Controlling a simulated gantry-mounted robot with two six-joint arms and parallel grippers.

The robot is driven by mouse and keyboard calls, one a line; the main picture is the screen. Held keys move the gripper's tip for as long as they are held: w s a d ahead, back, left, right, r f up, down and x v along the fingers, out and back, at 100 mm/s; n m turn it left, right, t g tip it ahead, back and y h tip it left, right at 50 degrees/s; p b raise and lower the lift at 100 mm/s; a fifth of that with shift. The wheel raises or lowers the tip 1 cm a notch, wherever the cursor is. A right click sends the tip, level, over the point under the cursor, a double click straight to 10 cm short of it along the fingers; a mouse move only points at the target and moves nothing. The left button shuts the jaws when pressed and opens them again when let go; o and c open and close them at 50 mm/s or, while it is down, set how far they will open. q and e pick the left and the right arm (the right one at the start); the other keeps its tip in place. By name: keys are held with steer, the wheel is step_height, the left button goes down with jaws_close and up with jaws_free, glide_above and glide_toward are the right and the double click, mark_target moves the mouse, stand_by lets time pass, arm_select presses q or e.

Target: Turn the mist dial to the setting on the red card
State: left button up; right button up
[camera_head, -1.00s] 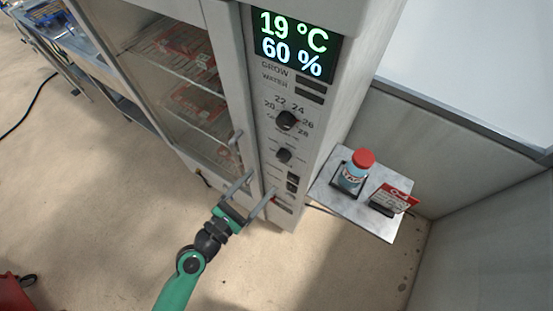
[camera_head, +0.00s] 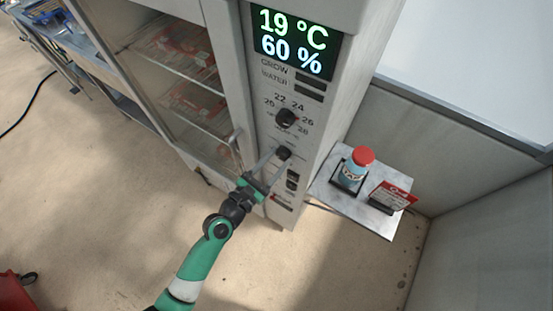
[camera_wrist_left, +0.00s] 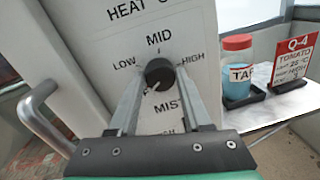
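The mist dial (camera_wrist_left: 159,74) is a round black knob on the cabinet's front panel, with LOW at left, MID above and HIGH at right. It also shows in the head view (camera_head: 284,153). I cannot tell its exact pointer setting. My left gripper (camera_head: 278,159) is at the dial; in the left wrist view its two fingers (camera_wrist_left: 160,78) stand on either side of the knob, open, and I cannot see clear contact. The red card (camera_wrist_left: 294,60) reads Q-4, TOMATO, and its lower line seems to say HIGH; it also shows in the head view (camera_head: 392,195). My right gripper is not in view.
A larger temperature dial (camera_head: 286,117) sits above, and a rocker switch (camera_head: 292,180) below. A door handle (camera_wrist_left: 42,120) stands out to the left. A red-capped bottle (camera_head: 353,168) and the card stand on a side shelf (camera_head: 374,217) at right.

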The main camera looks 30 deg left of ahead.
arm_select(q)
jaws_close()
